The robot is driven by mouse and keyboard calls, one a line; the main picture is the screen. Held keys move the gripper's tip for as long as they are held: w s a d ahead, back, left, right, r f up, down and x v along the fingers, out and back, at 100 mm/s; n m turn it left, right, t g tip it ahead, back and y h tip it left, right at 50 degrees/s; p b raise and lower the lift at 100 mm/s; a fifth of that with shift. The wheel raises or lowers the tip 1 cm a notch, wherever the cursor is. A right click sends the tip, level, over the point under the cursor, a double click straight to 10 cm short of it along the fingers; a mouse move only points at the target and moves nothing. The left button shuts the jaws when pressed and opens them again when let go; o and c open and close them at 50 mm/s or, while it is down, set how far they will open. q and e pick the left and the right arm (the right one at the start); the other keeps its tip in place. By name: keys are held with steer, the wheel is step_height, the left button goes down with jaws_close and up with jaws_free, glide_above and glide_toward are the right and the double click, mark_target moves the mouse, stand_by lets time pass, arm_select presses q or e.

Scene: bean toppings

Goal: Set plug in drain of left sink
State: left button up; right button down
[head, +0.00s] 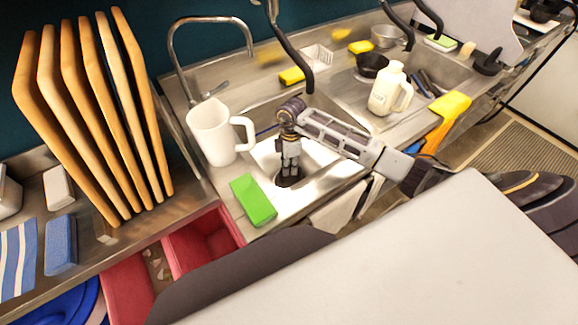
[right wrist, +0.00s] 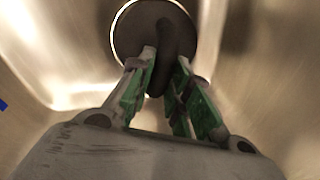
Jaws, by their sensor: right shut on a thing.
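The left sink (head: 264,157) is a metal basin at the middle of the head view. My right gripper (head: 288,180) points down into it. In the right wrist view, my right gripper (right wrist: 166,60) is shut on the upright handle of the dark round plug (right wrist: 138,34). A bright drain ring (right wrist: 113,46) shows around part of the plug's edge, so the plug lines up roughly with the drain. Whether the plug is seated or a little above it, I cannot tell. My left gripper is not in view.
A white pitcher (head: 212,135) stands left of the sink, and a green sponge (head: 253,199) lies at its front edge. Cutting boards (head: 92,125) stand at the left.

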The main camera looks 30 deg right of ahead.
steer(key=shift+f, duration=0.1)
steer(key=c, duration=1.3)
jaws_free()
steer(key=shift+o, duration=0.2)
step_height(320, 180, up, 12)
steer(key=w+d, duration=0.1)
steer(key=shift+w, duration=0.3)
arm_select(q)
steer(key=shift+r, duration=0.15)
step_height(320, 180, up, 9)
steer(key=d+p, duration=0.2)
steer(key=p, duration=0.7)
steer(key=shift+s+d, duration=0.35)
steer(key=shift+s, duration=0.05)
arm_select(e)
step_height(320, 180, up, 9)
